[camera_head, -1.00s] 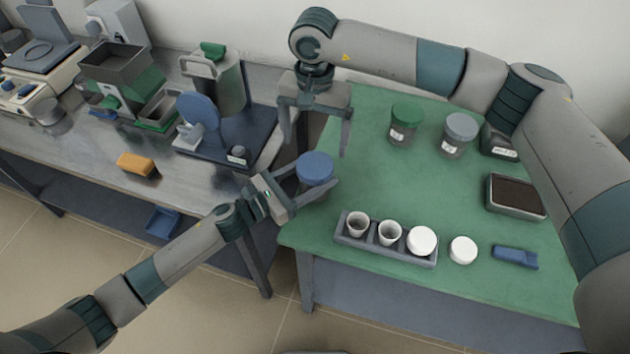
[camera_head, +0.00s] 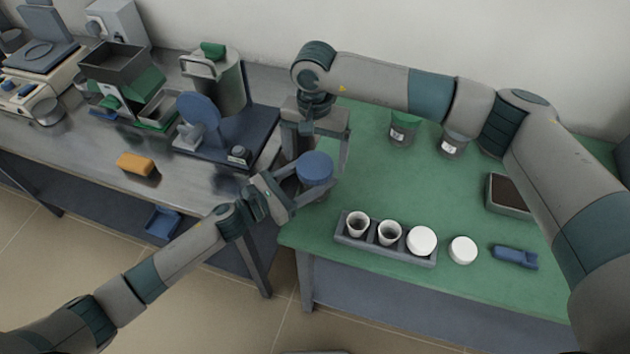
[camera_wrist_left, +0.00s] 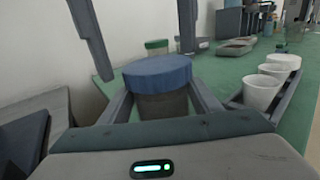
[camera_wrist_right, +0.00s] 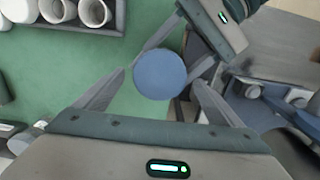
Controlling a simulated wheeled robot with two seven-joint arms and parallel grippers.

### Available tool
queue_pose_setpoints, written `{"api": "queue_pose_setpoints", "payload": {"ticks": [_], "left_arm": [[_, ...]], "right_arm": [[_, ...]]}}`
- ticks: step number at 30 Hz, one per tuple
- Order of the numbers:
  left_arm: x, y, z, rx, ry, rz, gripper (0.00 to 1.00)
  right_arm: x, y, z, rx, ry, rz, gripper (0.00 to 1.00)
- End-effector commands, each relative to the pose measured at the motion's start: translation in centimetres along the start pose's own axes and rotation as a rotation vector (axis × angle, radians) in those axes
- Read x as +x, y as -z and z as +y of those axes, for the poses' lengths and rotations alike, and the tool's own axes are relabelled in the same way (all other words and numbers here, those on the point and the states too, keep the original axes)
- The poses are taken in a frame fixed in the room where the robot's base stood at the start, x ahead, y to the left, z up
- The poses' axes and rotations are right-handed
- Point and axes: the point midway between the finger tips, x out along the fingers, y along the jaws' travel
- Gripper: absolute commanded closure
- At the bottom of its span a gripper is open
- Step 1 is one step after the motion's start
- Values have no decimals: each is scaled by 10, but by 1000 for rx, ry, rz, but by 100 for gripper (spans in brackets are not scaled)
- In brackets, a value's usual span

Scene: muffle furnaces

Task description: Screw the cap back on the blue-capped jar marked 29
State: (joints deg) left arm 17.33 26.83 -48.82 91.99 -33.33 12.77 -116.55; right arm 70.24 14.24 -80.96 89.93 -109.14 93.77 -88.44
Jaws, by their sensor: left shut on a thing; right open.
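The blue-capped jar (camera_head: 315,172) stands at the left edge of the green table, its cap resting on top. It also shows in the left wrist view (camera_wrist_left: 160,85) and, from above, in the right wrist view (camera_wrist_right: 160,74). My left gripper (camera_head: 306,188) is shut on the jar's body below the cap. My right gripper (camera_head: 319,160) is open, pointing down, with its fingers on either side of and above the blue cap, apart from it. The number on the jar is not readable, and I cannot tell how tightly the cap sits.
A green-capped jar (camera_head: 404,130) and a grey-capped jar (camera_head: 452,145) stand behind, partly under my right arm. A rack (camera_head: 344,238) with white cups, a white lid (camera_head: 462,250) and a blue object (camera_head: 515,257) lie in front. The steel bench (camera_head: 90,165) adjoins at left.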

Motion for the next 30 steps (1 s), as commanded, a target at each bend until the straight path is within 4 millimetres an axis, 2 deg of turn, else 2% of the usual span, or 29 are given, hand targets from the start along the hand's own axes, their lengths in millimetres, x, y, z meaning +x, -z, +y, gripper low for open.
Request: {"api": "queue_pose_setpoints", "payload": {"ticks": [6, 16, 17, 22, 26, 27, 29, 30], "left_arm": [[0, 0, 0, 0, 0, 0, 100], [0, 0, 0, 0, 0, 0, 100], [0, 0, 0, 0, 0, 0, 100], [0, 0, 0, 0, 0, 0, 100], [0, 0, 0, 0, 0, 0, 100], [0, 0, 0, 0, 0, 0, 100], [0, 0, 0, 0, 0, 0, 100], [0, 0, 0, 0, 0, 0, 100]], "right_arm": [[17, 0, 0, 0, 0, 0, 11], [19, 0, 0, 0, 0, 1, 11], [19, 0, 0, 0, 0, 1, 15], [19, 0, 0, 0, 0, 1, 56], [19, 0, 0, 0, 1, 1, 57], [19, 0, 0, 0, 1, 1, 26], [19, 0, 0, 0, 1, 1, 12], [19, 0, 0, 0, 1, 1, 12]]}}
